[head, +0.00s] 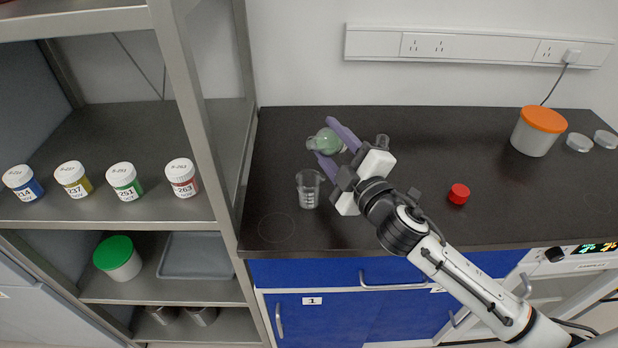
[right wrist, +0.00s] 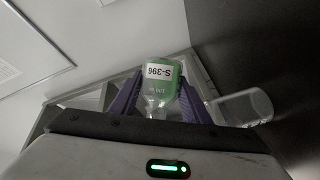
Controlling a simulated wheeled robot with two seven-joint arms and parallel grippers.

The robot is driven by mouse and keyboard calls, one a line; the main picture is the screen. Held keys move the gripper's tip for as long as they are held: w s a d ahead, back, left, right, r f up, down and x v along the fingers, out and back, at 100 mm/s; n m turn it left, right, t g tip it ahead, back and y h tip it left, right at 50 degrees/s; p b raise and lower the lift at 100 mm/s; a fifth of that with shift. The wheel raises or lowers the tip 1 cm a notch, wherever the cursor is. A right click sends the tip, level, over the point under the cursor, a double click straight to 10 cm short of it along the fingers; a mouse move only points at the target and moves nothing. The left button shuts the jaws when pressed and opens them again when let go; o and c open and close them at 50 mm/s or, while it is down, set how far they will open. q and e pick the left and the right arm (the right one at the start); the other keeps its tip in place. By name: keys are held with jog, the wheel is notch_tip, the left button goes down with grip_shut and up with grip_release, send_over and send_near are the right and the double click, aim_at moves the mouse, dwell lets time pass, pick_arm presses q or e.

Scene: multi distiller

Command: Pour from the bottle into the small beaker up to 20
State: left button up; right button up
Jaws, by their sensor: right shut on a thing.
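In the right wrist view the bottle (right wrist: 163,85) shows a label "S-396", upside down, between the fingers (right wrist: 160,97). The small beaker (head: 309,189) stands upright on the bench, in front of and slightly left of the bottle. It is clear with white markings and looks empty. My left gripper is out of view.
A red cap (head: 458,194) lies on the bench right of my arm. A clear glass vessel (head: 382,141) stands partly hidden behind my gripper. An orange-lidded tub (head: 538,131) stands at the back right. A metal shelf (head: 200,130) with several jars borders the left.

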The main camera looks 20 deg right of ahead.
jog(key=shift+f+n+t+b, duration=0.3)
jog(key=shift+n+b, duration=0.3)
jog(key=shift+b, duration=0.8)
dwell(0.7)
jog(key=shift+r+n+t+b, duration=0.4)
jog(key=shift+r+n+b, duration=0.25)
jog(key=shift+n, duration=0.25)
dwell(1.6)
jog(key=shift+f+b, duration=0.3)
jog(key=shift+b, duration=0.15)
jog(key=shift+f+n+b, duration=0.2)
jog(key=shift+n+b, duration=0.2)
jog(key=shift+b, duration=0.05)
dwell(0.5)
jog(key=shift+f+b, duration=0.3)
jog(key=shift+b, duration=0.3)
dwell(0.4)
jog(key=shift+r, duration=0.1)
